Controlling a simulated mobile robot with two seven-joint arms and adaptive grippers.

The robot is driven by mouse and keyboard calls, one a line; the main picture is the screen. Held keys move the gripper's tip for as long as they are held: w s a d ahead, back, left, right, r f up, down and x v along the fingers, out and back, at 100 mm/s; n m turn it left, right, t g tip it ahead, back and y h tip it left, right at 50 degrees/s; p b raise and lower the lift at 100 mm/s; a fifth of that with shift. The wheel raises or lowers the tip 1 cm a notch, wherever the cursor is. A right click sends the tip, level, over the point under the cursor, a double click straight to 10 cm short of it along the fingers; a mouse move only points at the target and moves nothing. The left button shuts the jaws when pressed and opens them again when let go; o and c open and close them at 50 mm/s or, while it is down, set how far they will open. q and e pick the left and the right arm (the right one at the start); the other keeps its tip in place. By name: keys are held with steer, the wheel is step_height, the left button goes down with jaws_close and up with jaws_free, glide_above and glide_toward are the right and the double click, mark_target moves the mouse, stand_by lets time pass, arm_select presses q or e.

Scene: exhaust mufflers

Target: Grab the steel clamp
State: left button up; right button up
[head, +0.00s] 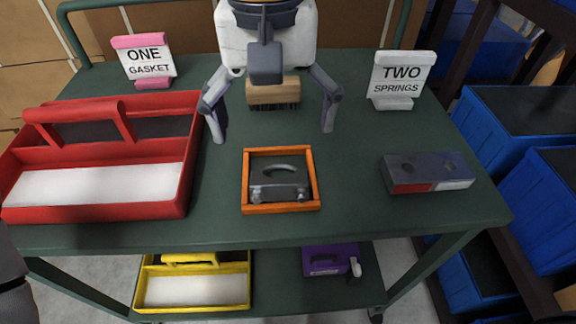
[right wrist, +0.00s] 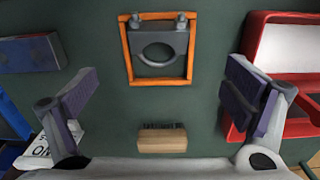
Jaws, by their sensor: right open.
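The steel clamp (head: 279,189) is a dark grey block with a half-round notch and bolts at its near side. It lies inside a square orange frame (head: 246,183) on the green table top. The clamp (right wrist: 160,42) also shows in the right wrist view, inside the orange frame. My right gripper (head: 273,135) is open and empty, its fingers spread wide on the far side of the frame. In the right wrist view the clamp is ahead of the open right gripper (right wrist: 160,88), roughly centred between its fingers. My left gripper is not in view.
A wooden brush (head: 273,93) lies under the right gripper. A red tote (head: 186,165) stands left, a grey block with red and white front (head: 428,173) right. Signs "ONE GASKET" (head: 144,62) and "TWO SPRINGS" (head: 401,78) stand at the back. Table around the frame is clear.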

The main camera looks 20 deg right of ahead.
mark_target(279, 177)
step_height(279, 177, down, 10)
steer(key=shift+s+d+r+b, duration=0.1)
steer(key=shift+b, duration=0.6)
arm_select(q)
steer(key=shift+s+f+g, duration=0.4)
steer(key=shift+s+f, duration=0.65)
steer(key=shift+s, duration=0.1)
arm_select(e)
steer(key=shift+r, duration=0.1)
